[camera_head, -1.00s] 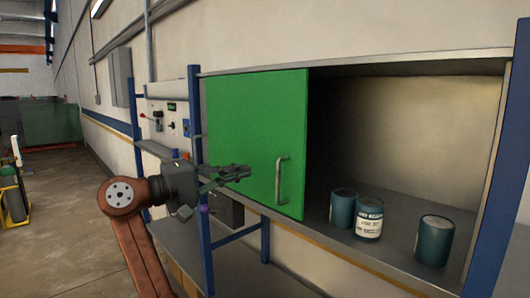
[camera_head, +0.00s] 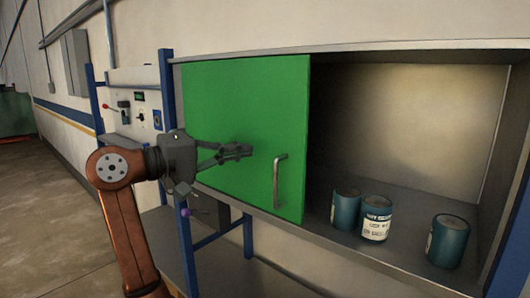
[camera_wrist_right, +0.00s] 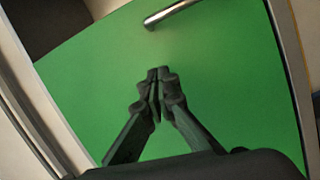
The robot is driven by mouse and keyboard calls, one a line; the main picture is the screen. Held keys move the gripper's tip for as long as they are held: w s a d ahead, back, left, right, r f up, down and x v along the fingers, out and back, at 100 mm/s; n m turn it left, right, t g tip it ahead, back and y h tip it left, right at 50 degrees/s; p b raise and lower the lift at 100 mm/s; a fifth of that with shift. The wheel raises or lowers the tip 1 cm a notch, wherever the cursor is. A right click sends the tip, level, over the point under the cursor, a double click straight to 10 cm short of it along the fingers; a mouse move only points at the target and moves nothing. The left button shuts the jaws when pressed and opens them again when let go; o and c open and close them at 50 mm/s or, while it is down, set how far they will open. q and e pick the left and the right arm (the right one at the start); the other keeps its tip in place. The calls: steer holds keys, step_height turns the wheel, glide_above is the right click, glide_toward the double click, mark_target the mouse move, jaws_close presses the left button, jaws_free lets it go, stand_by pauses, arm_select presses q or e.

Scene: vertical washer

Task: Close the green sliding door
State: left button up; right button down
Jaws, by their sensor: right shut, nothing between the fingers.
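The green sliding door (camera_head: 235,105) covers the left part of a wall cabinet, and the right part is open. Its metal bar handle (camera_head: 280,182) is upright near the door's right edge. My right gripper (camera_head: 247,151) is shut and empty, in front of the door and left of the handle. In the right wrist view, my right gripper's fingertips (camera_wrist_right: 157,75) are together against the green door (camera_wrist_right: 225,70), with the handle (camera_wrist_right: 172,12) beyond them at the top. I cannot tell whether they touch the door. My left gripper is not in view.
Three teal cans (camera_head: 376,219) stand on the cabinet floor in the open right part, behind the door's plane. A blue post (camera_head: 167,95) and a control panel (camera_head: 137,112) are to the left. A lower shelf (camera_head: 260,275) runs beneath the cabinet.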

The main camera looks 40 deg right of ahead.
mark_target(281, 153)
steer(key=d, duration=0.3)
steer(key=shift+s+d+f+p, duration=0.1)
steer(key=shift+d+p, duration=0.2)
steer(key=shift+p, duration=0.05)
steer(key=s, duration=0.3)
steer(key=shift+s+f, duration=0.25)
steer(key=shift+s+a+p, duration=0.1)
steer(key=shift+s+p, duration=0.1)
steer(key=shift+p, duration=0.1)
steer(key=shift+s+f, duration=0.1)
steer(key=shift+f, duration=0.1)
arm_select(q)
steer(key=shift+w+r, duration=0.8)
arm_select(e)
steer(key=shift+s, duration=0.1)
